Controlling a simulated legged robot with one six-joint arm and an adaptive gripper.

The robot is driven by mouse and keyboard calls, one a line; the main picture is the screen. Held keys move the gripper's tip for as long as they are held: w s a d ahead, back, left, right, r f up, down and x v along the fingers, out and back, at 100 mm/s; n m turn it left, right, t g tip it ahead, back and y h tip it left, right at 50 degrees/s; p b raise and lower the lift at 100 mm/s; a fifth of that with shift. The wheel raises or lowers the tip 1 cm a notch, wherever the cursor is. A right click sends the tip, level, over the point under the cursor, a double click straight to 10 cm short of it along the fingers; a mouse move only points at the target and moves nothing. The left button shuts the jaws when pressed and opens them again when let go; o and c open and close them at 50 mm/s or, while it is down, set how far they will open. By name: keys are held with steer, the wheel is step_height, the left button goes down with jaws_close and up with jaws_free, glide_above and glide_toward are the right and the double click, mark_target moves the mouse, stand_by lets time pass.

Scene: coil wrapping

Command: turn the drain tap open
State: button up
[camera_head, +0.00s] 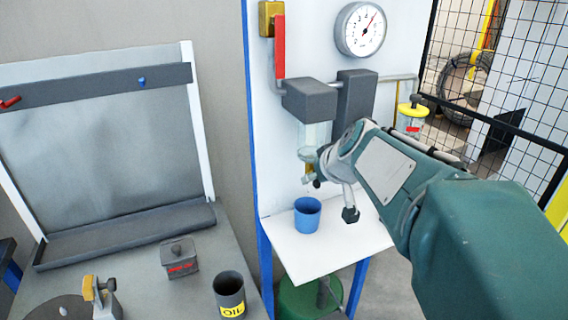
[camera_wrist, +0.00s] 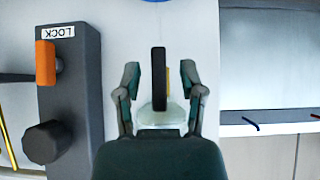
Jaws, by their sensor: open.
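The drain tap shows in the head view as a small brass piece (camera_head: 308,154) below the clear bowl (camera_head: 314,134) of the grey filter unit. In the wrist view a long black bar (camera_wrist: 159,72), which looks like the tap's handle, stands upright in the picture with a bit of yellow beside it. My gripper (camera_wrist: 161,78) is open, with one finger on each side of the bar and a visible gap on both sides. The bar's lower end is over a pale clear shape. In the head view my wrist partly hides the tap.
A blue cup (camera_head: 307,217) stands on the white shelf (camera_head: 335,245) below the tap. A dark block with a LOCK label (camera_wrist: 67,90), an orange lever (camera_wrist: 46,62) and a black knob (camera_wrist: 45,142) lie left of my gripper. A pressure gauge (camera_head: 360,29) is above.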

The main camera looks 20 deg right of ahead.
steer(key=v, duration=1.2)
steer(key=s+a+f+g, duration=0.1)
steer(key=s+a+f, duration=0.4)
steer(key=a+f, duration=0.1)
steer(key=s+a+f+g, duration=0.2)
steer(key=s+a+f, duration=0.4)
steer(key=f, duration=0.3)
steer(key=shift+a+f, duration=0.3)
